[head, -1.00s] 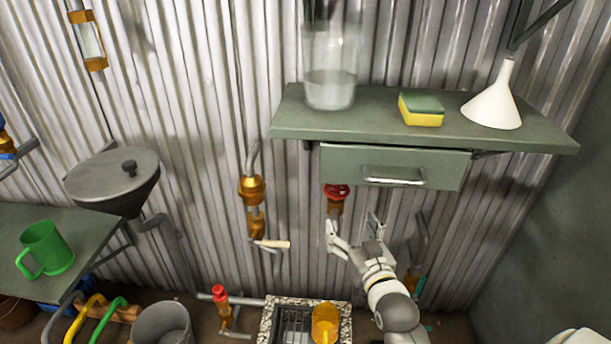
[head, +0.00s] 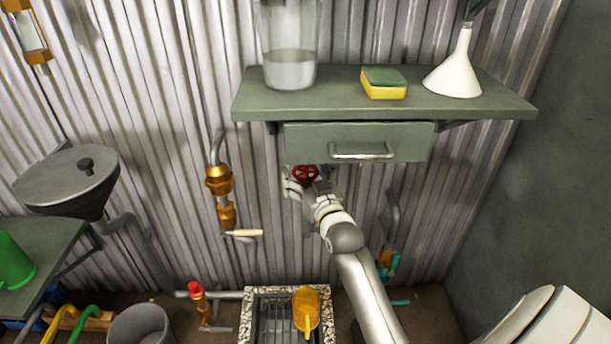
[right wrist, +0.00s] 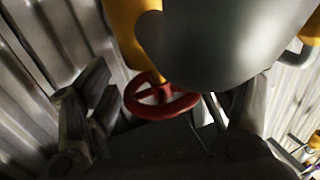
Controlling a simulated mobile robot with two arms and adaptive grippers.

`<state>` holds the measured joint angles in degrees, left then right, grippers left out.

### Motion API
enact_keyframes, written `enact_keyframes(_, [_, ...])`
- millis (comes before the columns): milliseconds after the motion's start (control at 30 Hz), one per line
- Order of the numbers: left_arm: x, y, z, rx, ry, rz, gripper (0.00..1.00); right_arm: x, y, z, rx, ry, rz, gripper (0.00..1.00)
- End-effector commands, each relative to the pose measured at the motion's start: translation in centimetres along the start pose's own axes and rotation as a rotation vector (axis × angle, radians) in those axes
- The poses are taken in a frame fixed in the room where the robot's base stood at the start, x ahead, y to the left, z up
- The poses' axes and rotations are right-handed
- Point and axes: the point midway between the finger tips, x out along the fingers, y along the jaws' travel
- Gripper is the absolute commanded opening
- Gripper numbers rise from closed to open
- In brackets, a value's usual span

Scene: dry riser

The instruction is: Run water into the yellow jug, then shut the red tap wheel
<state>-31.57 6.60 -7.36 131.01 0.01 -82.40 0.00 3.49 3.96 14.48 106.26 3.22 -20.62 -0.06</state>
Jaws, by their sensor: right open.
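The red tap wheel (head: 306,174) sits on the wall below the drawer, and it also shows in the right wrist view (right wrist: 162,102). My right gripper (head: 306,185) is open at the wheel, with its fingers on either side of it; I cannot tell whether they touch it. The tap's body is mostly hidden behind my gripper in the head view. The yellow jug (head: 306,310) stands on the floor drain grate, below the tap. Whether water runs or lies in the jug cannot be seen. My left gripper is not in view.
The green drawer (head: 300,146) and shelf (head: 420,104) hang just above my right gripper. The shelf holds a glass vessel (head: 290,68), a sponge (head: 384,83) and a white funnel (head: 456,72). A brass valve with a pale lever (head: 244,233) is to the left.

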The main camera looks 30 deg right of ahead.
Motion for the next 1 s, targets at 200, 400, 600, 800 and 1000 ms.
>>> enact_keyframes(200, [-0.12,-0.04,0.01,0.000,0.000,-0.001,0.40,0.17,-0.01,-0.05,0.000,0.000,0.000,0.79])
enact_keyframes(400, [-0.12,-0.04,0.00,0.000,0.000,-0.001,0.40,0.15,-0.02,-0.04,0.000,0.000,0.000,0.64])
enact_keyframes(600, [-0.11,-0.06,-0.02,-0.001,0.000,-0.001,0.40,0.14,-0.01,-0.03,0.000,0.000,0.000,0.38])
enact_keyframes(800, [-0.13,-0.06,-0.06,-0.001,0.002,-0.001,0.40,0.13,0.01,-0.03,-0.001,0.000,-0.005,0.33])
enact_keyframes(1000, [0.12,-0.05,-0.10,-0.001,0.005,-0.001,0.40,0.13,0.05,-0.03,-0.005,-0.001,-0.040,0.33])
